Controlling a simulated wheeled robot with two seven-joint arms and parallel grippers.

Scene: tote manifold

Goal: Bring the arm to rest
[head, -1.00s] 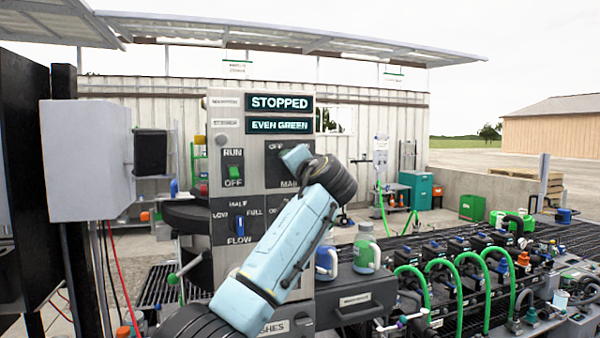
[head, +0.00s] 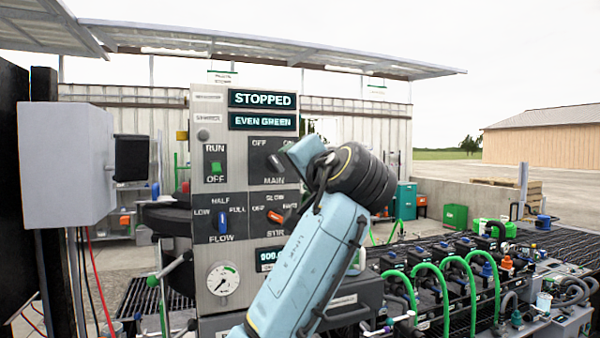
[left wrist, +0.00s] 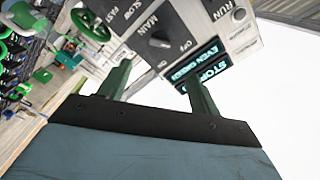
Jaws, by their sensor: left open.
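My left arm rises from the bottom of the head view, its wrist bent in front of the grey control panel (head: 208,170). My left gripper (head: 287,160) is partly hidden by the wrist and overlaps the MAIN switch area. In the left wrist view the gripper (left wrist: 158,82) has its two fingers apart with nothing between them, pointing toward the panel (left wrist: 215,20). The panel displays read STOPPED (head: 262,99) and EVEN GREEN (head: 262,121). The MAIN knob shows in the left wrist view (left wrist: 160,42). My right gripper is not in view.
A grey box (head: 70,165) on a dark post stands at the left. A round gauge (head: 223,281) sits low on the panel. Green hoses (head: 430,285) and black manifold units fill the right. Open air lies above the arm.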

